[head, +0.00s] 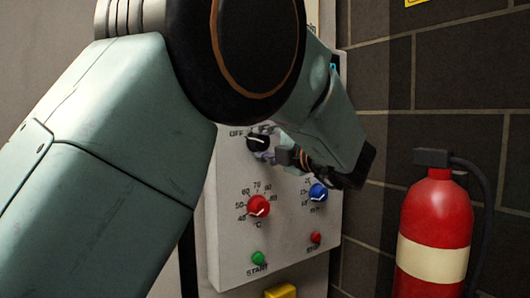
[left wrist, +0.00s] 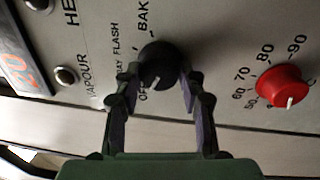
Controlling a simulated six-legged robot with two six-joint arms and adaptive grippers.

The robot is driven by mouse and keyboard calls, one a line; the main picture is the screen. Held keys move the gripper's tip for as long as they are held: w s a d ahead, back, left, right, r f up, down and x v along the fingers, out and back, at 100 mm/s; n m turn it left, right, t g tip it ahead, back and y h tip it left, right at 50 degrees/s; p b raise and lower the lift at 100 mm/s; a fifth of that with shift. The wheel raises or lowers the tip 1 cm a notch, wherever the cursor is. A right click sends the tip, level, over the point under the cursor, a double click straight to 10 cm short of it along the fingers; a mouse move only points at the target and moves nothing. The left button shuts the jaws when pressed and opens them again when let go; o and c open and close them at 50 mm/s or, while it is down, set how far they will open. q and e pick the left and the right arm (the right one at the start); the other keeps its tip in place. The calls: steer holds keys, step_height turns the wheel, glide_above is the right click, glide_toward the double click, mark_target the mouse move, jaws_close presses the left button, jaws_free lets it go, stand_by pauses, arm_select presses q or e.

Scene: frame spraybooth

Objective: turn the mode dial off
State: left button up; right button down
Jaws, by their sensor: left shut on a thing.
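The mode dial (head: 258,142) is a round black knob with a white pointer mark, high on the light grey control panel (head: 228,240). In the left wrist view the black dial (left wrist: 158,62) has the labels OFF, FLASH and BAKE around it, partly cut off or covered. Its white mark lies at the lower side, close to the OFF label. My left gripper (head: 270,152) is at the dial in the head view. In the left wrist view the left gripper's fingers (left wrist: 165,82) stand on either side of the knob, shut on it. My right gripper is in neither view.
Below are a red temperature knob (head: 258,206), a blue knob (head: 318,193), a green START button (head: 258,258) and a red button (head: 315,238). A red fire extinguisher (head: 436,215) stands at right by the dark wall. My left arm hides the panel's top.

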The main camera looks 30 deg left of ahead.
arm_select(q)
steer(key=shift+r, duration=0.35)
steer(key=o, duration=0.7)
steer(key=shift+c, duration=0.2)
steer(key=o, duration=0.5)
steer(key=shift+w+a+f, duration=0.1)
steer(key=shift+w+f, duration=0.1)
steer(key=shift+f, duration=0.05)
steer(key=shift+s, duration=0.1)
